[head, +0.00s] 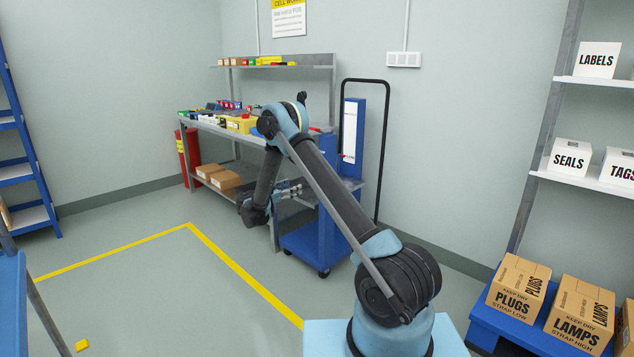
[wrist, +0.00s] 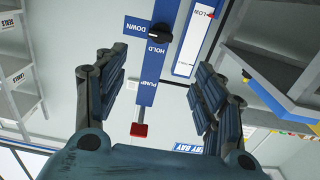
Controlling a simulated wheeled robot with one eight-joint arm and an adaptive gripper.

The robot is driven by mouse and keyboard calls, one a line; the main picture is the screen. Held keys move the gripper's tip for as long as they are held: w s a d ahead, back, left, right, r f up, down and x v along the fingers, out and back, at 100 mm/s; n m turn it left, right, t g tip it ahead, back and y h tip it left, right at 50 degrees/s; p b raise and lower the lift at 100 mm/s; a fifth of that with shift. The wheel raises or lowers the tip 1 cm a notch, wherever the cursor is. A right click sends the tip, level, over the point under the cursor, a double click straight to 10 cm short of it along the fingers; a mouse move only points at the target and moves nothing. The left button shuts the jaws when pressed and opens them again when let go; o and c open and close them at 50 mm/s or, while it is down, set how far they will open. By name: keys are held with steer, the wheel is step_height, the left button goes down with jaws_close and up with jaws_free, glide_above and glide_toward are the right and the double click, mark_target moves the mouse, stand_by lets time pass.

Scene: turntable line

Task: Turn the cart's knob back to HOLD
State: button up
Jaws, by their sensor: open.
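The blue cart (head: 312,240) stands against the bench end, with a black hoop handle and a tall blue post. In the wrist view its black knob (wrist: 158,33) sits on the blue panel, beside the DOWN and HOLD labels. A small pale mark shows on the knob's left side, toward DOWN; its exact setting is hard to tell. My gripper (wrist: 157,80) is open and empty, its fingers either side of the panel in the picture, apart from the knob. In the head view my gripper (head: 290,190) is beside the cart, partly hidden; the knob cannot be made out there.
A red-ended PUMP lever (wrist: 139,129) and a white gauge strip (wrist: 189,42) with a red marker near LOW are close to the knob. The workbench (head: 225,130) carries boxes and bins behind my arm. Open floor lies left, inside the yellow line (head: 235,265).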

steer(key=x, duration=1.7)
steer(key=shift+w+d, duration=0.1)
steer(key=shift+w, duration=0.05)
steer(key=c, duration=1.1)
